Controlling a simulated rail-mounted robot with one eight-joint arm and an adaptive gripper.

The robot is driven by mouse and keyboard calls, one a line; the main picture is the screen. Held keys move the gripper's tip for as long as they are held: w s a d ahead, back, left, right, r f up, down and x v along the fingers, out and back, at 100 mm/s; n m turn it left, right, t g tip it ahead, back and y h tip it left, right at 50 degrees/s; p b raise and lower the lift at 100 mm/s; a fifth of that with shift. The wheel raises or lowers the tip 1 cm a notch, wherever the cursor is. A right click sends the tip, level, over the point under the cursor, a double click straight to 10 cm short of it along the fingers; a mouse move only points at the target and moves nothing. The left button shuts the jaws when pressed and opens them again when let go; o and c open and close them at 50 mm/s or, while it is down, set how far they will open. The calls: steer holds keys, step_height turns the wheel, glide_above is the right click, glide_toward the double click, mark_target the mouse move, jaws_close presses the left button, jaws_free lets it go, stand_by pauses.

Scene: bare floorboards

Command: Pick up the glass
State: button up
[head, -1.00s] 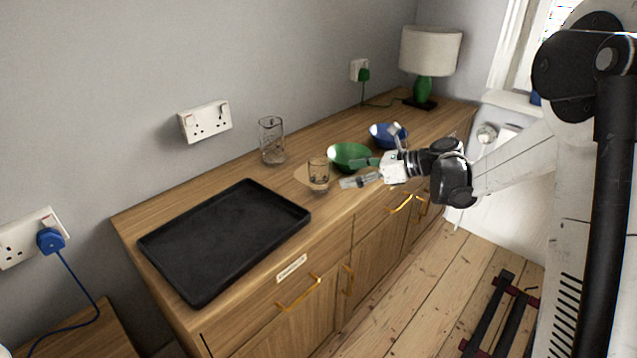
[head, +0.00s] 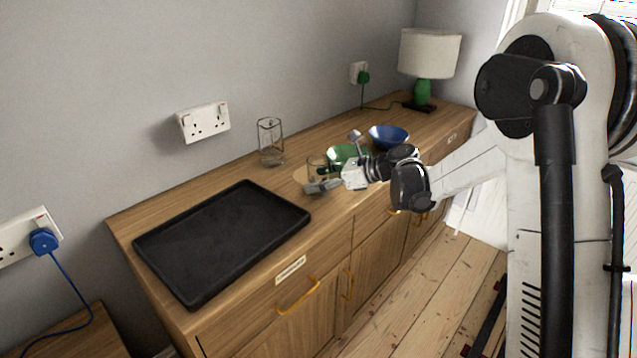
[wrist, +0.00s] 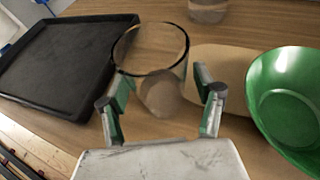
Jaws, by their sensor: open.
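A short clear glass (head: 316,168) stands upright on the sideboard, at a round wooden board. In the wrist view the glass (wrist: 150,55) shows its round rim and stands between and just beyond my fingertips. My gripper (head: 324,179) is open around the near side of the glass, one finger to each side in the wrist view (wrist: 160,100). I cannot tell whether either finger touches it. A taller glass (head: 271,143) stands further back by the wall; its base shows in the wrist view (wrist: 207,10).
A black tray (head: 225,240) lies left of the short glass. A green bowl (wrist: 285,100) is close on the right of my gripper, with a blue bowl (head: 388,137) behind it. The wooden board (wrist: 225,65) lies between glass and bowl. A lamp (head: 430,55) stands at the far end.

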mark_target(328, 163)
steer(key=c, duration=1.6)
steer(key=shift+r, duration=0.25)
steer(key=shift+r+p, duration=0.65)
steer(key=shift+r, duration=1)
steer(key=shift+s+r, duration=0.15)
steer(key=shift+r, duration=0.2)
steer(key=shift+s+a+r+p, duration=0.45)
steer(key=shift+s+a+r, duration=0.6)
steer(key=shift+s, duration=0.55)
steer(key=shift+s+a+r+p, duration=0.45)
steer(key=shift+s+a+r, duration=0.55)
steer(key=shift+s, duration=0.65)
steer(key=shift+s+a+r+p, duration=0.45)
steer(key=shift+s+a+r, duration=0.35)
steer(key=shift+s+r, duration=0.6)
steer(key=shift+s+f, duration=0.2)
steer(key=shift+s, duration=0.05)
